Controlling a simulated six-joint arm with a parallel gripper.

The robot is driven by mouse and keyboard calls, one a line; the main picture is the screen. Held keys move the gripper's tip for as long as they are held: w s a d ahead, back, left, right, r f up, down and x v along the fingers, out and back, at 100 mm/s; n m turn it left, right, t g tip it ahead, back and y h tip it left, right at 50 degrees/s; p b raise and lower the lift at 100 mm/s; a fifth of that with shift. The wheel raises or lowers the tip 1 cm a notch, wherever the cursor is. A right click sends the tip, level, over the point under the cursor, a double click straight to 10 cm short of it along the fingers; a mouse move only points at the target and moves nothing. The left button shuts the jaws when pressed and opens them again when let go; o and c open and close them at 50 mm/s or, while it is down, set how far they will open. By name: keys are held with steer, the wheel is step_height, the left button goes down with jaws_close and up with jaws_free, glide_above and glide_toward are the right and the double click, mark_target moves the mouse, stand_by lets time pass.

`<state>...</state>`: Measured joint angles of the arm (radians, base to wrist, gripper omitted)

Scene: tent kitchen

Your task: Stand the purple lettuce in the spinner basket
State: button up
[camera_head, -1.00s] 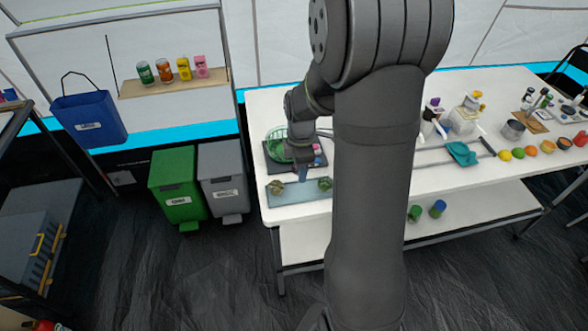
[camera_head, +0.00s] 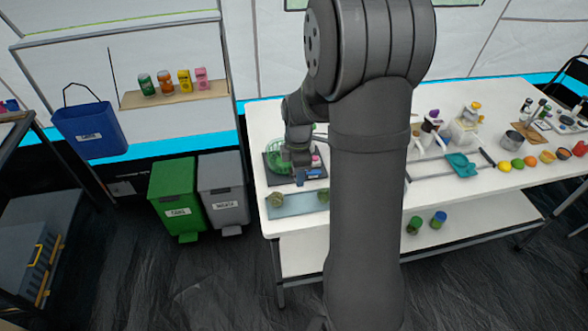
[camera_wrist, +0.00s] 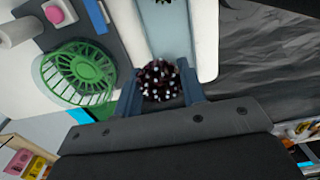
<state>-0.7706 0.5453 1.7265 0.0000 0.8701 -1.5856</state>
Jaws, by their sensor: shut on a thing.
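The purple lettuce (camera_wrist: 160,80) is a dark, frilly ball with pale tips between my fingers in the wrist view. My gripper (camera_wrist: 160,95) is shut on it. In the head view my gripper (camera_head: 300,177) is over the left end of the table, near the tray's back edge, and the lettuce cannot be made out there. The green spinner basket (camera_wrist: 78,75) is round and slatted, to the left of the held lettuce in the wrist view. In the head view the basket (camera_head: 273,156) is partly hidden behind my wrist.
A pale blue tray (camera_head: 298,207) with green heads lies at the table's front edge; it also shows in the wrist view (camera_wrist: 205,40). A dark mat (camera_head: 277,179) lies under the basket. Green (camera_head: 175,195) and grey (camera_head: 222,190) bins stand left of the table (camera_head: 258,115).

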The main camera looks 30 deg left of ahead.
steer(key=w+a, duration=0.6)
steer(key=a, duration=0.1)
steer(key=w+a, duration=0.3)
steer(key=a, duration=0.1)
steer(key=shift+w+a+f, duration=0.15)
steer(key=shift+w+f, duration=0.05)
steer(key=shift+w, duration=0.15)
steer(key=shift+f, duration=2.6)
steer(key=shift+f, duration=0.55)
steer(key=o, duration=0.5)
steer(key=shift+c, duration=0.2)
steer(key=shift+r, duration=0.1)
step_height(320, 180, up, 11)
